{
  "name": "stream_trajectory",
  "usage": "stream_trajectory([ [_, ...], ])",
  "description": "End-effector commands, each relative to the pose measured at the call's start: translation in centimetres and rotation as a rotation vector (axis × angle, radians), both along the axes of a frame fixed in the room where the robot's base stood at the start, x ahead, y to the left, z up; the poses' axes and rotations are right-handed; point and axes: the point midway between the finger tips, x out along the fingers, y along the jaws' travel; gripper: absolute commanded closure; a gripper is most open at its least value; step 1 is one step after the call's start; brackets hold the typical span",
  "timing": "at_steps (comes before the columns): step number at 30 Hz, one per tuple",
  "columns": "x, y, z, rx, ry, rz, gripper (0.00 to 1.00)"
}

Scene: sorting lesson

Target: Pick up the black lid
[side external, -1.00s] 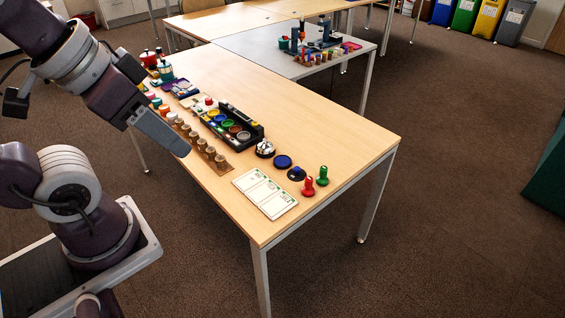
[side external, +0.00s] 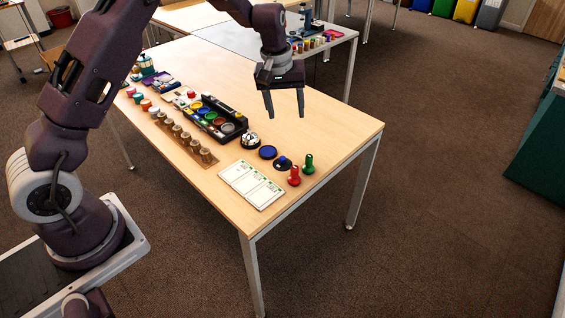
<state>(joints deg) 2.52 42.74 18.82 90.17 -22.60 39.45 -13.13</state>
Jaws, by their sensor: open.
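A small black disc with a blue knob on top, which looks like the black lid (side external: 283,164), lies near the right end of the wooden table (side external: 330,140). It sits between a flat blue disc (side external: 267,152) and the red and green pieces. My gripper (side external: 285,114) is open and empty, its two fingers pointing down. It hangs in the air above the table, and in the picture it is above the black lid. Its exact height cannot be told.
A red piece (side external: 294,176) and a green piece (side external: 308,164) stand close to the lid. A silver bell (side external: 250,139) and a black tray (side external: 239,127) are to the left. A white card (side external: 252,185) lies in front. The table's right corner is bare.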

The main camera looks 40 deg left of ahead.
Motion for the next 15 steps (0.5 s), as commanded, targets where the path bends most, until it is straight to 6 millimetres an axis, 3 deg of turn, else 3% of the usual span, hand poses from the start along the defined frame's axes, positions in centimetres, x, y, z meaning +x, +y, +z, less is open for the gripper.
stream_trajectory([
  [1,1.2,1.0,-4.2,0.022,0.033,0.030,0.41],
  [3,2.3,2.0,-8.7,0.047,0.055,0.066,0.41],
  [6,2.9,2.9,-13.1,0.073,0.076,0.091,0.41],
  [15,3.1,3.7,-17.9,0.083,0.086,0.102,0.41],
])
